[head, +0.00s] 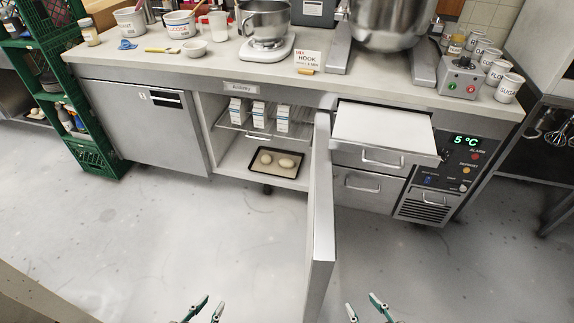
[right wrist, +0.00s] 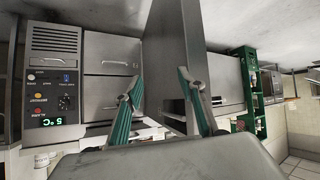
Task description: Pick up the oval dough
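A dark tray (head: 275,174) with a pale lining lies on the bottom of the open fridge compartment. Two pale dough pieces rest on it: a rounder one (head: 265,158) on the left and a slightly longer, oval-looking dough (head: 286,162) on the right. They are small here, so their shapes are hard to tell apart. My left gripper (head: 208,309) is open and empty at the bottom edge of the head view, well short of the fridge. My right gripper (head: 364,308) is open and empty to its right; its spread fingers also show in the right wrist view (right wrist: 160,82).
The open fridge door (head: 321,215) juts out to the right of the compartment. A wire shelf (head: 262,127) with several cartons hangs above the tray. A pulled-out drawer (head: 384,128) is right of the door. The floor in front is clear.

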